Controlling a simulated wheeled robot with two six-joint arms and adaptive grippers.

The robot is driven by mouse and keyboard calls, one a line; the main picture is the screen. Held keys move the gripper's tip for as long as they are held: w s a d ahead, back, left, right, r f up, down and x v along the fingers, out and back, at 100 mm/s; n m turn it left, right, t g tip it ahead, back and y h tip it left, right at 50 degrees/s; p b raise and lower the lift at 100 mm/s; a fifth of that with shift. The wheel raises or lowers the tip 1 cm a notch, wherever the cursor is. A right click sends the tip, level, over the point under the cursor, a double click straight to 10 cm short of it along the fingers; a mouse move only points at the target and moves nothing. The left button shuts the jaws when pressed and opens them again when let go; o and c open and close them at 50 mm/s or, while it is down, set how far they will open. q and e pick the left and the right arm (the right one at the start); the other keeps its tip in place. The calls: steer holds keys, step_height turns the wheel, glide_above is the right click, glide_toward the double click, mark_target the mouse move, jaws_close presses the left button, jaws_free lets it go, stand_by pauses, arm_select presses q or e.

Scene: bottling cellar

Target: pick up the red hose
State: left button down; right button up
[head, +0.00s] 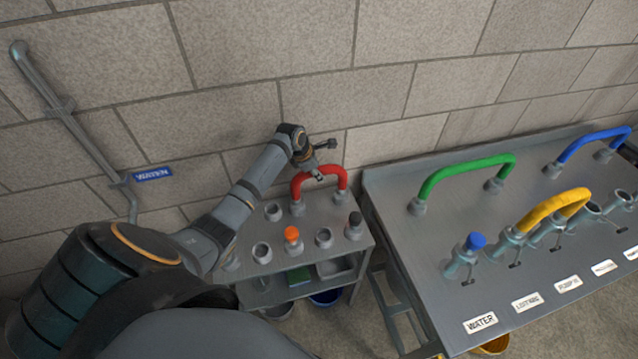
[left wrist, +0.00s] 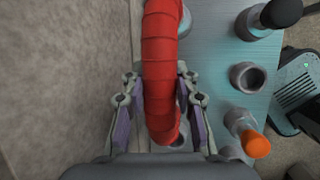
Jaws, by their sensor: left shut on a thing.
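The red hose (head: 321,174) is an upside-down U with grey end fittings, standing at the back of a small grey cart by the wall. My left gripper (head: 318,173) is at the top of its arch. In the left wrist view the red hose (left wrist: 162,75) runs between the two fingers of the gripper (left wrist: 160,115), which is shut on it. The hose's ends still appear to be at their sockets on the cart; whether they are lifted clear I cannot tell. My right gripper is not in view.
The cart top (head: 262,215) also holds an orange-capped fitting (head: 292,235), a black-capped one (head: 354,226) and open sockets. A larger metal bench to the right carries a green hose (head: 466,172), a yellow hose (head: 553,209) and a blue hose (head: 594,141). The stone wall is close behind.

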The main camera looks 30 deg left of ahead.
arm_select(q)
steer(key=shift+r, duration=0.2)
steer(key=shift+w+r, duration=0.1)
steer(key=shift+r, duration=0.2)
steer(key=r, duration=0.1)
steer(key=r+b, duration=0.1)
steer(key=shift+d+r, duration=0.2)
steer(key=shift+r, duration=0.1)
steer(key=s+d+r+b, duration=0.2)
steer(key=s+d+r, duration=0.4)
steer(key=d+r, duration=0.3)
steer(key=d, duration=0.3)
steer(key=shift+d+r+b, duration=0.2)
steer(key=shift+r+b, duration=0.1)
steer(key=shift+f, duration=0.1)
